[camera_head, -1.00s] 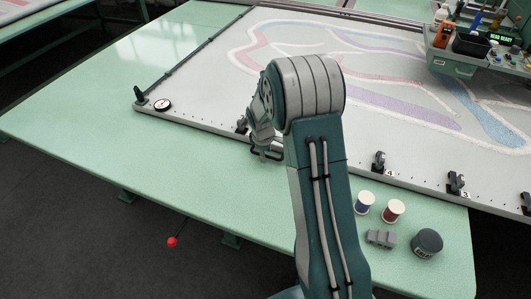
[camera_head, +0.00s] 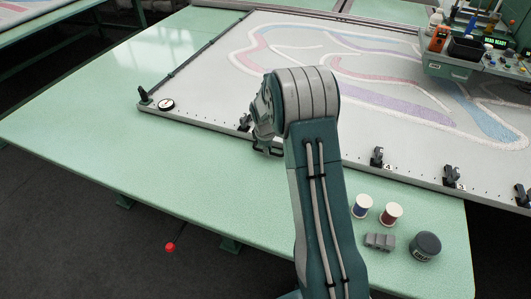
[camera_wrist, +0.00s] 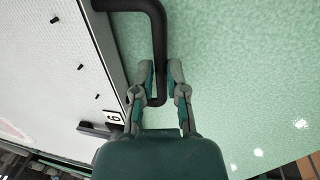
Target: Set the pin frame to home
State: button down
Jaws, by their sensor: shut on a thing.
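The pin frame (camera_head: 200,122) is a large pale panel with a grey pinned rim and a pastel pattern, lying on the green table. A round white dial (camera_head: 166,105) sits near its left corner. My gripper (camera_head: 268,146) is at the frame's near edge, partly hidden by my arm. In the wrist view my gripper (camera_wrist: 160,85) is shut on a black bent handle (camera_wrist: 157,30), which runs between its fingers beside the frame's edge. A numbered label (camera_wrist: 114,117), 6 or 9, is close to the handle.
The green table (camera_head: 110,150) is bare at the left. Two thread spools (camera_head: 391,214), a grey block (camera_head: 379,241) and a dark jar (camera_head: 426,246) stand in front of the frame. Black clamps (camera_head: 376,156) line its near rim. A tool caddy (camera_head: 447,68) is at the back right.

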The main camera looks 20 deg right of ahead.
jog(key=shift+w+d, duration=0.1)
jog(key=shift+w, duration=0.05)
jog(key=c, duration=0.8)
grip_release()
jog(key=shift+o, duration=0.6)
jog(key=shift+d, duration=0.25)
notch_tip(320, 180, up, 12)
jog(key=s+a, duration=0.1)
jog(key=shift+s+a+f, duration=0.2)
jog(key=shift+a, duration=0.05)
